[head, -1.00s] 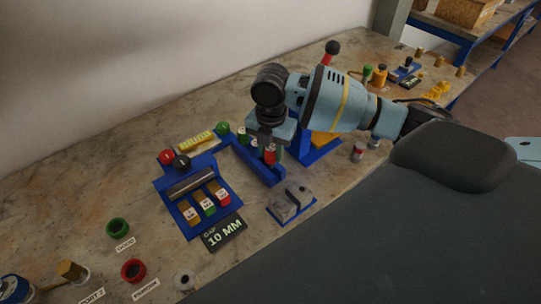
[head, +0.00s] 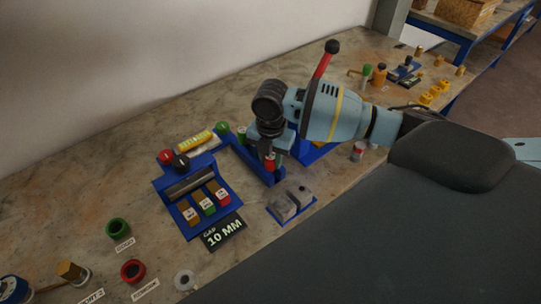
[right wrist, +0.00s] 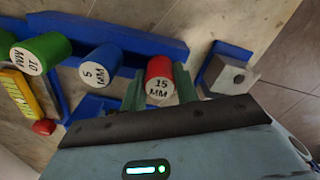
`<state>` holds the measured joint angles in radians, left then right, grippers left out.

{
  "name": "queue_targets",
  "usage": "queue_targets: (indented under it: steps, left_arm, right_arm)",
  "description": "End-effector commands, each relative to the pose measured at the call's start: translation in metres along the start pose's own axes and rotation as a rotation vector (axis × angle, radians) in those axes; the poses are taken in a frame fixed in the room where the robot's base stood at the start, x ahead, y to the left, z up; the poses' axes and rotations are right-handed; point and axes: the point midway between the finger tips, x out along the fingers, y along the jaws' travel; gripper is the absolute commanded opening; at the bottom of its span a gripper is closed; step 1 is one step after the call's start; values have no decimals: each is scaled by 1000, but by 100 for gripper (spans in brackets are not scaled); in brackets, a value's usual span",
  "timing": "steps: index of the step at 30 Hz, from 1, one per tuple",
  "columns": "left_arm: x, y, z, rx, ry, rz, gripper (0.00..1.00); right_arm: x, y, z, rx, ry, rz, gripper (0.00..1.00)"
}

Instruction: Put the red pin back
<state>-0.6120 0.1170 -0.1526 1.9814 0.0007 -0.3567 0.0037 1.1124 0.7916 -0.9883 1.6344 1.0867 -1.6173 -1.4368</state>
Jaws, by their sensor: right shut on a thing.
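The red pin (right wrist: 159,76), marked 15 MM on its white end, sits between the green fingers of my right gripper (right wrist: 160,90) in the right wrist view. The gripper is shut on it. In the head view my right gripper (head: 271,155) points down over the right end of the blue rack (head: 259,167), with the red pin (head: 270,163) showing below it. I cannot tell how deep the pin sits in the rack. The green 10 MM pin (right wrist: 41,52) and the blue 5 MM pin (right wrist: 100,66) stand along the rack to the left. My left gripper is not in view.
A blue fixture (head: 180,216) with colored blocks and a "GAP 10 MM" sign (head: 224,232) stand front left. A grey block on a blue plate (head: 291,203) lies just in front of the rack. A red lever (head: 323,64) rises behind my arm.

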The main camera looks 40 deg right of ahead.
Motion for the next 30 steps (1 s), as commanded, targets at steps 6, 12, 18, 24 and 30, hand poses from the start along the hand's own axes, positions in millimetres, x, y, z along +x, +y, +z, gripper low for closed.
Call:
queue_targets:
  steps: [6, 12, 18, 24, 30]
  left_arm:
    - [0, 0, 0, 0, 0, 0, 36]
    - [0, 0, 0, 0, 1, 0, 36]
    - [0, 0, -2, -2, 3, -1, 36]
    - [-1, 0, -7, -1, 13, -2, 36]
    - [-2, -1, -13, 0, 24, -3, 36]
  right_arm:
    - [1, 0, 0, 0, 0, 0, 52]
    - [1, 0, 0, 0, 0, 0, 52]
    - [-7, 0, 0, -1, -2, 2, 52]
    - [-40, 1, 0, -1, -3, 5, 52]
    - [-82, 1, 1, 0, -3, 5, 52]
